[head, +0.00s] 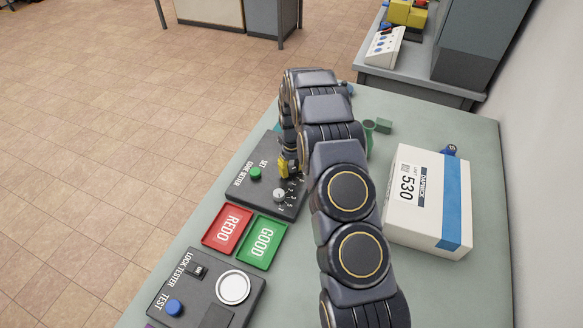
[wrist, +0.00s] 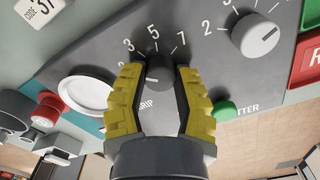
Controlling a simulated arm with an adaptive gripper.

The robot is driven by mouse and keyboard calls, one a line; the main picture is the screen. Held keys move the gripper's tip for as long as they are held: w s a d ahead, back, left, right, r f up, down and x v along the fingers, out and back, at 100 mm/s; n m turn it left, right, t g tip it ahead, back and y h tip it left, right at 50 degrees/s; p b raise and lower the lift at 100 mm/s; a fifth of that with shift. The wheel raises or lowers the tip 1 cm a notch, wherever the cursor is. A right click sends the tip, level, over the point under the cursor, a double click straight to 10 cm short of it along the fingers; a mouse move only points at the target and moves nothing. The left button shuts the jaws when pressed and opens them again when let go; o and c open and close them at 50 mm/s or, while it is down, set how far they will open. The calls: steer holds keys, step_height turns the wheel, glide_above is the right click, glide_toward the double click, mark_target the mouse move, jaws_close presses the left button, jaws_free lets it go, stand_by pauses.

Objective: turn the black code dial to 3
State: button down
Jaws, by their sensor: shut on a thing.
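The black code dial (wrist: 159,72) sits on the dark grey code setter panel (head: 245,192). My gripper (wrist: 158,82) is shut on it, with one yellow fingertip at each side. In the wrist view, the numbers 3, 5 and 7 show around the dial. Its light pointer mark seems to face the 5. In the head view, my gripper (head: 288,166) is over the panel's far right part and hides the black dial.
A grey dial (wrist: 258,38) with its own numbers and a green button (head: 255,173) are close by on the panel. Red (head: 227,228) and green (head: 263,242) trays lie in front. A white box (head: 425,215) stands right of my arm.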

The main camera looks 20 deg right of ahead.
mark_target(291, 169)
steer(key=m, duration=0.5)
steer(key=shift+m, duration=0.3)
steer(key=shift+f, duration=0.1)
stand_by(0.3)
steer(key=c, duration=0.7)
jaws_free()
step_height(291, 169, up, 12)
steer(key=shift+r, duration=0.1)
